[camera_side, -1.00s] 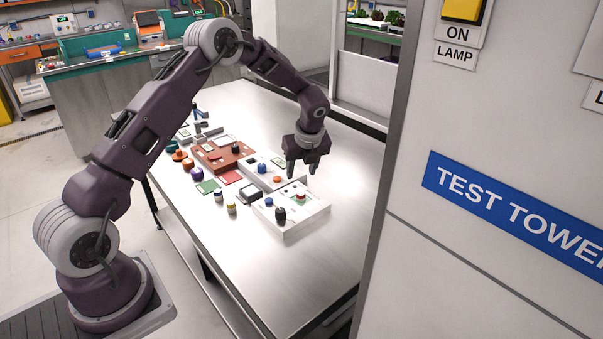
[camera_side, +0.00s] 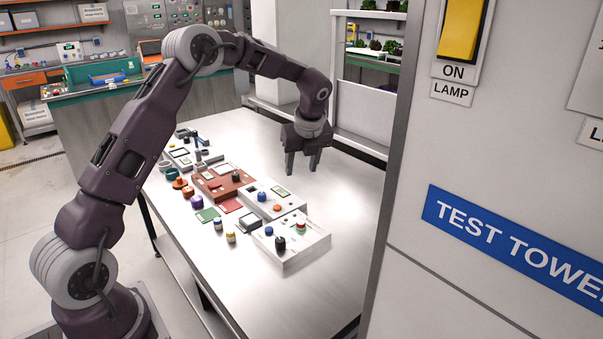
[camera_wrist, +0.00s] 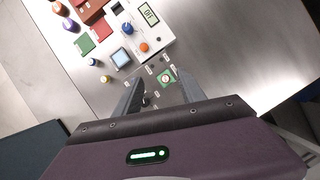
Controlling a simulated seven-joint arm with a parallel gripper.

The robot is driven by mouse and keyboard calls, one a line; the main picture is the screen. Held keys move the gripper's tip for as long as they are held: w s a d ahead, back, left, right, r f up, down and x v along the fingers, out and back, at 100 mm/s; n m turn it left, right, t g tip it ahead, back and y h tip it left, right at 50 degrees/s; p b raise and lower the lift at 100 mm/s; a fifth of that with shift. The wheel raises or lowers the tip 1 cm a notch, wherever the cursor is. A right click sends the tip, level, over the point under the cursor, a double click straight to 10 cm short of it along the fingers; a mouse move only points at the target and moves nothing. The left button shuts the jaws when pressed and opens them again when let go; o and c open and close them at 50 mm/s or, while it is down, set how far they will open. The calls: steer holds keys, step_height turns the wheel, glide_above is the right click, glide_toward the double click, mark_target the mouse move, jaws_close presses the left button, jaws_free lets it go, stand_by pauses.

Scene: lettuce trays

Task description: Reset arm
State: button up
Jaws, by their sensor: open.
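My gripper (camera_side: 302,165) is open and empty above the metal table, behind and to the right of the control boxes in the side view. In the wrist view my gripper (camera_wrist: 155,88) shows its two fingers spread apart, with a button on a green square (camera_wrist: 166,78) visible beyond them. The arm is raised and bent at the elbow, with the gripper pointing down. Nothing is between the fingers.
The metal table (camera_side: 345,200) holds a white box with knobs (camera_side: 290,257), another white box (camera_side: 283,195), a brown-red box (camera_side: 210,183) and several small coloured parts. The panel marked TEST TOWER (camera_side: 480,130) stands at the right. The table's right side is clear.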

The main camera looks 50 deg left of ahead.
steer(key=s+d+r+n+t+h, duration=0.1)
steer(key=s+d+r+n, duration=0.4)
steer(key=s+r, duration=0.25)
steer(key=s+d+r+n+t, duration=0.1)
steer(key=s+d+r+n, duration=0.45)
steer(key=s, duration=0.25)
steer(key=s+d+n+h, duration=0.1)
steer(key=s+d+n, duration=0.1)
steer(key=s+n, duration=0.2)
steer(key=s+d+n+t+h, duration=0.1)
steer(key=s+d+n, duration=0.2)
steer(key=s, duration=0.6)
steer(key=s+d+f+n+t+h, duration=0.1)
steer(key=s+d+n, duration=0.1)
steer(key=s+n, duration=0.3)
steer(key=shift+s+d, duration=0.3)
steer(key=shift+s, duration=0.75)
